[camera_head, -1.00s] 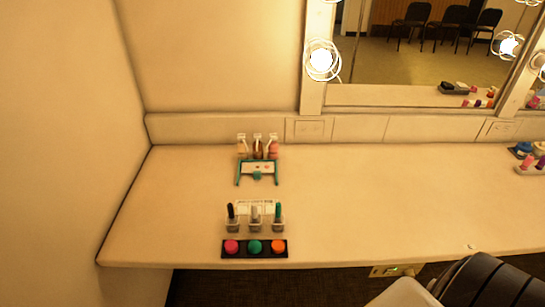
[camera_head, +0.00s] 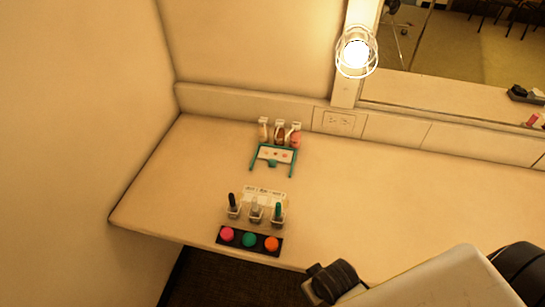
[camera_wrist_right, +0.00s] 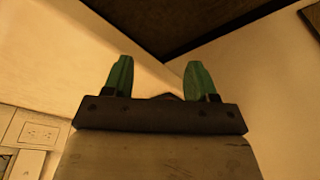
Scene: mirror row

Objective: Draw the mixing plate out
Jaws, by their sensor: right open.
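The mixing plate (camera_head: 277,153) is a small pale plate with a few small spots, set in a teal frame (camera_head: 252,160) on the counter in the head view. A teal tab (camera_head: 272,163) shows at its near edge. Several small bottles (camera_head: 279,135) stand right behind it. My right gripper (camera_wrist_right: 158,75) shows in the right wrist view with two green fingers apart and nothing between them. My right arm is at the lower right of the head view, well apart from the plate. My left gripper is not in view.
Nearer than the plate stand three clear holders with dark, pale and green items (camera_head: 255,210), a small label card (camera_head: 265,196) and a black strip with pink, green and orange discs (camera_head: 249,241). A wall borders the counter's left. The counter (camera_head: 400,190) is clear to the right.

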